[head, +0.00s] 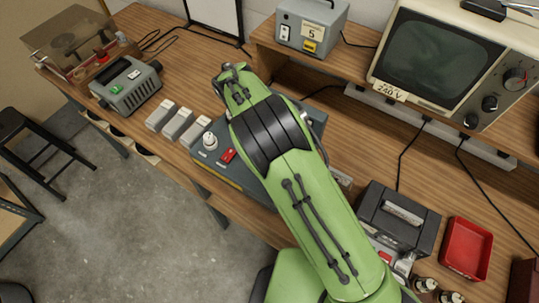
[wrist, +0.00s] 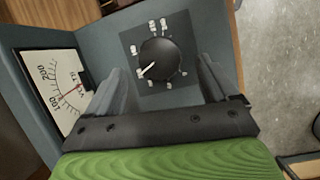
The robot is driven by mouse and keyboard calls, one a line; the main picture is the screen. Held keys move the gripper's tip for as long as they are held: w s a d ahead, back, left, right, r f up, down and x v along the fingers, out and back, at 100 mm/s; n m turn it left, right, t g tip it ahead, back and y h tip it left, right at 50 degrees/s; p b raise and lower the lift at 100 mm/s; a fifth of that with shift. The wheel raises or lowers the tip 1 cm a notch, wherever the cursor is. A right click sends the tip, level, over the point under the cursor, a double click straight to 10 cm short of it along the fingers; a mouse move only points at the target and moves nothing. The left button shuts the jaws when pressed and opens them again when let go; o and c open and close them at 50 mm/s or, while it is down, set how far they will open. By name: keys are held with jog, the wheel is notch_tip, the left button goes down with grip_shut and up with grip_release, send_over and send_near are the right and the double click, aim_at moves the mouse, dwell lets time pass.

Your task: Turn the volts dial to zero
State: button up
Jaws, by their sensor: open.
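The black round dial (wrist: 163,60) sits on a dark square plate on a blue-grey panel in the wrist view. Its white pointer line points to the lower left, and the small white labels around it are too small to read. Beside it is a white meter (wrist: 62,88) with a red needle close to the 100 mark. My gripper (wrist: 163,74) is open, with one finger on each side of the dial; I cannot tell whether they touch it. In the head view my arm hides the gripper and dial; part of the blue-grey unit (head: 246,183) shows.
On the unit are a white knob (head: 210,141) and a red switch (head: 228,156). Several pale blocks (head: 178,123) stand left of it. A monitor (head: 440,57), a black box (head: 392,218) and a red tray (head: 467,247) are to the right. The floor (head: 120,215) is open at the front left.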

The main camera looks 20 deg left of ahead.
jog(key=x, duration=0.3)
jog(key=shift+d+f, duration=0.15)
jog(key=shift+f, duration=0.2)
jog(key=c, duration=1.1)
jog(key=shift+o, duration=0.2)
jog(key=shift+s, duration=0.1)
